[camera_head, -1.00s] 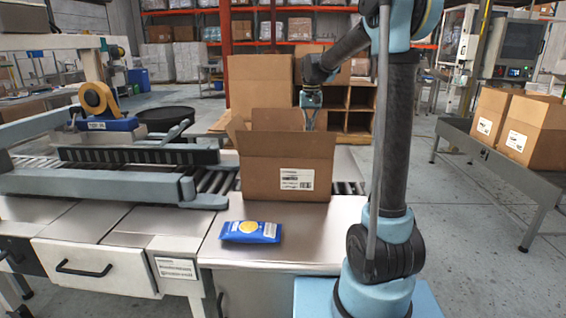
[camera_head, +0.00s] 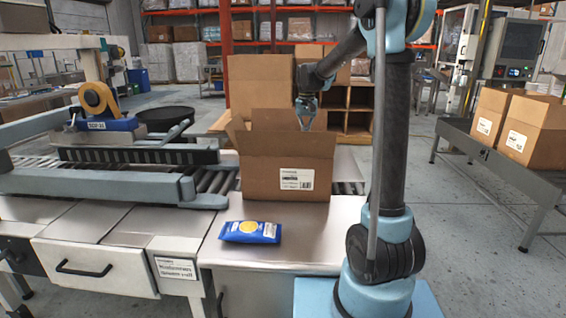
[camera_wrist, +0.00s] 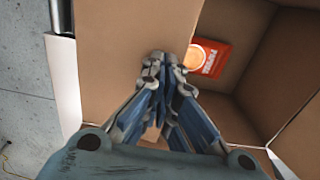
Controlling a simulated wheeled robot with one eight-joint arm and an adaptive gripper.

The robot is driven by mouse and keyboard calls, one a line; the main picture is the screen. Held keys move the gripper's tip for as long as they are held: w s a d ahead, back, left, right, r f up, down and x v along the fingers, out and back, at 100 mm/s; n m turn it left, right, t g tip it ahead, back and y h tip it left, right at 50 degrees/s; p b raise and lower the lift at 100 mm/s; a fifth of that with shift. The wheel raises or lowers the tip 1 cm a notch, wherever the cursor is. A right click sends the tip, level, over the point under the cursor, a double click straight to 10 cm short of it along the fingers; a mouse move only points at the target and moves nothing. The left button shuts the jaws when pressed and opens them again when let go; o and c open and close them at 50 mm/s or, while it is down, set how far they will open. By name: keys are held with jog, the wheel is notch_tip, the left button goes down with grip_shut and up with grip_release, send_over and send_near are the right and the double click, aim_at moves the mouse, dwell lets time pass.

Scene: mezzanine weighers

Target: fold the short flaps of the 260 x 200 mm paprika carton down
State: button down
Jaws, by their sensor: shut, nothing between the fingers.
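The brown paprika carton (camera_head: 258,178) stands open-topped on the metal bench with a white label on its front. Its left flap (camera_head: 236,132) sticks up at the left end. In the wrist view a broad cardboard panel (camera_wrist: 120,45) lies beside the opening, and a red packet (camera_wrist: 214,62) with an orange disc shows inside the carton. My gripper (camera_head: 306,126) is above the right part of the carton, its tips partly behind the raised front cardboard. In the wrist view my gripper (camera_wrist: 167,62) is shut and empty, its tips at the panel's inner edge; contact cannot be told.
A blue packet (camera_head: 250,232) lies on the bench (camera_head: 200,225) in front of the carton. A roller conveyor with grey guide rails (camera_head: 100,185) and a tape dispenser (camera_head: 97,105) are at the left. Closed cartons (camera_head: 525,130) stand on a side table at the right.

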jog(key=shift+f, duration=0.85)
jog(key=shift+r, duration=0.1)
notch_tip(320, 180, up, 9)
dwell(0.6)
